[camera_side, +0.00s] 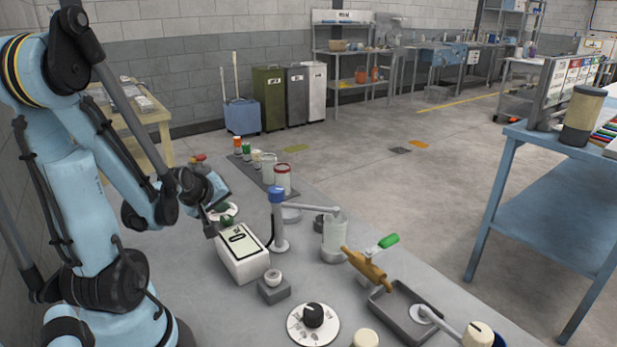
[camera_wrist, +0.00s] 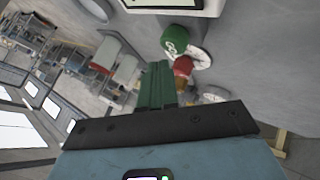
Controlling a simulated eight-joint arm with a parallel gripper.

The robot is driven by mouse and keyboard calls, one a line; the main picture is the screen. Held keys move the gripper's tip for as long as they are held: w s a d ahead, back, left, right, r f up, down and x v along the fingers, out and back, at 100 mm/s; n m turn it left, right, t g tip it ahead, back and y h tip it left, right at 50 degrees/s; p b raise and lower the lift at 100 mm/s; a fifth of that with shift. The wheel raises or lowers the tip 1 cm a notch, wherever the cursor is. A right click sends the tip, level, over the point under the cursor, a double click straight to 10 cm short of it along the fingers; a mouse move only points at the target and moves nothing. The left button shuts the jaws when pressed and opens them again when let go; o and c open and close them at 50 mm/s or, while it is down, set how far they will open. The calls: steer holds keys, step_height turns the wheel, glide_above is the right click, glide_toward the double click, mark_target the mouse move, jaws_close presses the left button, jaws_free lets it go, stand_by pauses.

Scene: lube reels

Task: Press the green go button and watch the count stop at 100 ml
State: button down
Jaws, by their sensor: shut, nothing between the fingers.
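The green go button (camera_wrist: 175,40) is a rounded dome marked with white letters, on a white base, in the wrist view. A small green patch (camera_side: 226,220) beside the white meter box (camera_side: 240,254) in the side view appears to be the same button. The box's framed face points up; its count is too small to read, and only its edge (camera_wrist: 170,8) shows in the wrist view. My gripper (camera_wrist: 157,70) is shut and empty, its green fingers just left of and below the button in the picture. I cannot tell whether they touch it.
A red button (camera_wrist: 183,67) lies next to the green one. A blue-capped dispensing arm (camera_side: 277,215) with a clear beaker (camera_side: 335,238), a black dial (camera_side: 313,315), a brass valve (camera_side: 367,268) and a grey tray (camera_side: 405,318) stand rightward on the bench. Red and white cans (camera_side: 282,179) stand behind.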

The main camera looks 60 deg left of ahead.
mark_target(224, 219)
steer(key=shift+f, duration=0.2)
stand_by(0.6)
steer(key=shift+f, duration=0.25)
steer(key=shift+f, duration=0.45)
stand_by(0.8)
steer(key=shift+r, duration=0.9)
steer(key=shift+r, duration=2.5)
